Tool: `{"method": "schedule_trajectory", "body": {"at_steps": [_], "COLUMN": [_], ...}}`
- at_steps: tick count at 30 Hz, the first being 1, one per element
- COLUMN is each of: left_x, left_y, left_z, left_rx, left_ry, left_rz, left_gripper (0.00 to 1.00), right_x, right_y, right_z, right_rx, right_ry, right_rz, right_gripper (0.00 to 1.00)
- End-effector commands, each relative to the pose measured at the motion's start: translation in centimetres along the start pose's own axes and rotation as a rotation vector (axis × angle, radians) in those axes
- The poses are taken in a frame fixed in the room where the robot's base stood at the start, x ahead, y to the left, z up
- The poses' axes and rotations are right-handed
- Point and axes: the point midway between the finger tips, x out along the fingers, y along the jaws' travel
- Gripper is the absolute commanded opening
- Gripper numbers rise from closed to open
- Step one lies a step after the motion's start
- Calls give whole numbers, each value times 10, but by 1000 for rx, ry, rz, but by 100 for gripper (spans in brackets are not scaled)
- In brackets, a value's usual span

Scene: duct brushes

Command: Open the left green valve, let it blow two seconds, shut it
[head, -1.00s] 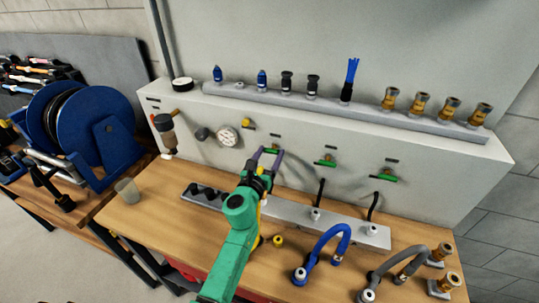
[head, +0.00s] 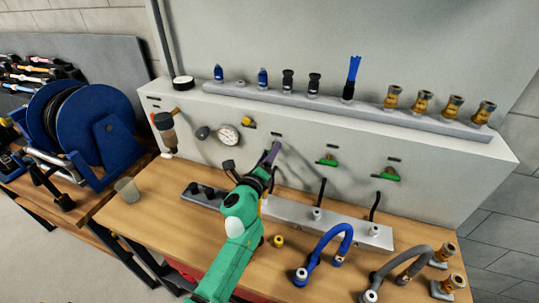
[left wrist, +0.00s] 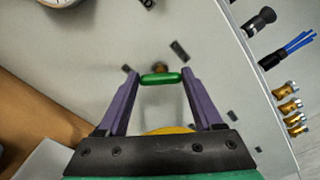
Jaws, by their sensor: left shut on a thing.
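My left gripper (head: 271,153) is at the left green valve on the pale panel, its arm reaching up from below. In the left wrist view its purple fingers (left wrist: 160,76) are shut on the two ends of the green handle (left wrist: 160,79). The handle looks turned steeply against the panel's long direction. In the head view the gripper hides this handle. The middle green valve (head: 328,161) and the right green valve (head: 386,175) have their handles lying nearly level. My right gripper is not in view.
A round gauge (head: 228,135) and a yellow knob (head: 248,122) sit left of the valve. A grey rail (head: 365,115) with brushes and brass fittings runs above. A metal strip (head: 290,212), a blue hose (head: 320,248) and a grey hose (head: 395,270) are on the bench below.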

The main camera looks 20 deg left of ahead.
Motion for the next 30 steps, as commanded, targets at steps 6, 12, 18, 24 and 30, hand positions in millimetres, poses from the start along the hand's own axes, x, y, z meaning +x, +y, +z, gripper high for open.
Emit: {"method": "schedule_trajectory", "body": {"at_steps": [6,12,18,24,30], "left_x": [0,0,0,0,0], "left_y": [3,3,4,4,4], "left_z": [-1,-2,-2,-2,-2], "left_rx": [-201,-373,-504,-584,-615], "left_ry": [1,1,0,1,1], "left_rz": [2,3,3,3,4], "left_gripper": [12,12,12,12,12], "right_x": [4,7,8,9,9], "right_y": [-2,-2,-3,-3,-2], "right_z": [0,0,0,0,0], "right_rx": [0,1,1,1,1], "right_ry": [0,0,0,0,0], "right_rz": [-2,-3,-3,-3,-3], "right_gripper": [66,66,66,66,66]}}
